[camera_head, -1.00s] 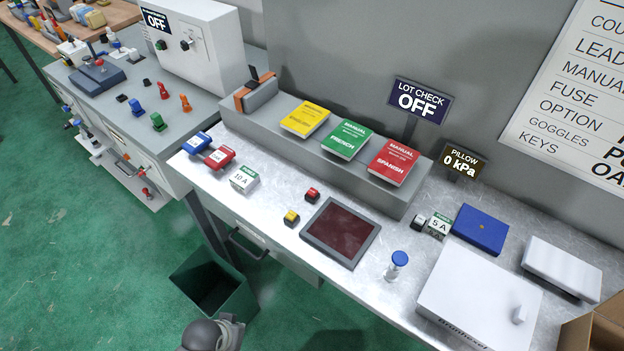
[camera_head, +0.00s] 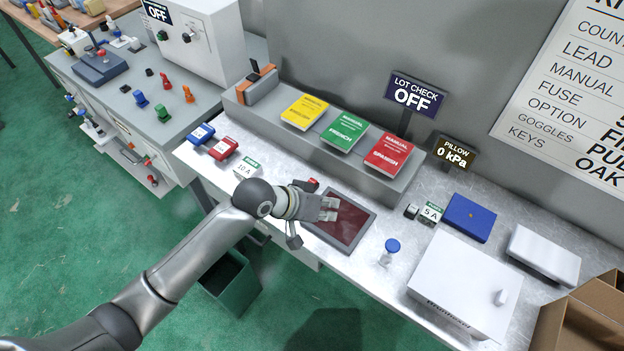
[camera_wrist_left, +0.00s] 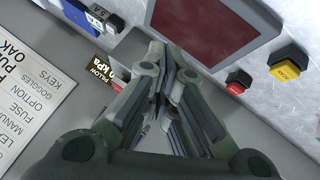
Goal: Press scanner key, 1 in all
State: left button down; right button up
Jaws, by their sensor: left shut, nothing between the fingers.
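A dark red flat panel with a grey frame (camera_head: 357,221) lies on the metal bench; it also shows in the left wrist view (camera_wrist_left: 205,28). A red button on a dark base (camera_head: 313,184) sits beside it and shows clearly in the left wrist view (camera_wrist_left: 238,82). A yellow button (camera_wrist_left: 287,63) is next to the red one there; my arm hides it in the head view. A black key block (camera_head: 411,211) stands by the 5 A box. I cannot tell which is the scanner key. My left gripper (camera_head: 329,208) is shut and empty, above the panel's left part.
A blue-capped vial (camera_head: 391,247), a 5 A box (camera_head: 431,213) and a white case (camera_head: 465,290) stand right of the panel. Manuals (camera_head: 344,131) lie on the raised ledge behind. The LOT CHECK sign (camera_head: 414,94) reads OFF. A green bin (camera_head: 235,288) stands below the bench front.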

pick_arm(q)
jog(key=w, duration=0.7)
notch_tip(320, 180, up, 3)
jog(key=n+t, duration=0.1)
jog(key=n, duration=0.2)
send_over(310, 179)
jog(key=shift+r, duration=0.1)
notch_tip(310, 179, down, 8)
jog(key=b, duration=0.7)
jog(key=shift+r, duration=0.2)
jog(key=shift+f+b, duration=0.3)
jog(key=shift+f, duration=0.3)
jog(key=shift+f, duration=0.1)
jog(key=shift+f, duration=0.3)
